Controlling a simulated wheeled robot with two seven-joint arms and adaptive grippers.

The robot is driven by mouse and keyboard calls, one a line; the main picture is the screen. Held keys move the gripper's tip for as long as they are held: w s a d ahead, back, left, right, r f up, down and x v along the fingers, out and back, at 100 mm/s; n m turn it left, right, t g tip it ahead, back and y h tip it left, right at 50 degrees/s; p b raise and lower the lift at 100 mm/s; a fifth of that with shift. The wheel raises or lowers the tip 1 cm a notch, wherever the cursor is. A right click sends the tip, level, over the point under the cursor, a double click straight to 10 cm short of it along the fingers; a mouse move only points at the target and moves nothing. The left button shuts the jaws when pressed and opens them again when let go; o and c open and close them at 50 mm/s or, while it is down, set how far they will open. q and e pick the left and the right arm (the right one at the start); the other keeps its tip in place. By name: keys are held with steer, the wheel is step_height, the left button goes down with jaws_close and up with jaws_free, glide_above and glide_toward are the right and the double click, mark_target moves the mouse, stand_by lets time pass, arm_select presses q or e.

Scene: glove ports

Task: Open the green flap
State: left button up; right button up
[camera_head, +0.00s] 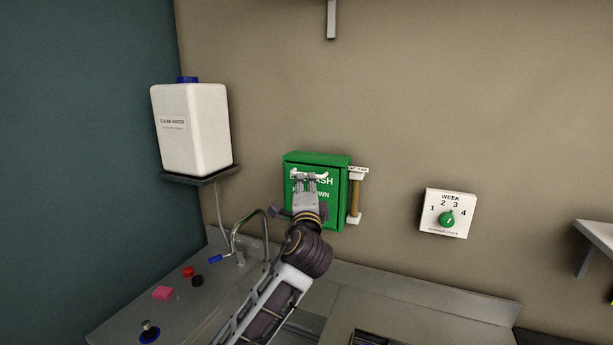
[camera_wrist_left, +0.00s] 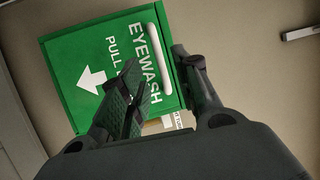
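The green flap (camera_head: 336,212) is the front of a green eyewash box on the back wall. It looks closed and upright, and its lettering is partly covered by my left gripper. A white bar handle (camera_wrist_left: 161,55) runs along one edge of the flap in the wrist view. My left gripper (camera_head: 310,177) is in front of the flap at handle height. In the left wrist view its fingers (camera_wrist_left: 158,58) are apart, with the handle showing between them. I cannot tell whether they touch it. My right gripper is not in view.
A white water canister (camera_head: 190,130) stands on a bracket to the left. A tap (camera_head: 247,228) rises from the metal counter (camera_head: 385,305) below. A yellowish tube (camera_head: 355,198) is beside the box, and a week dial (camera_head: 446,214) is farther right. The wall between is clear.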

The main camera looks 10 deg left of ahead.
arm_select(q)
steer(key=shift+p+x, duration=0.55)
steer(key=shift+x, duration=2.15)
steer(key=shift+f, duration=0.1)
steer(key=shift+c, duration=0.4)
jaws_close()
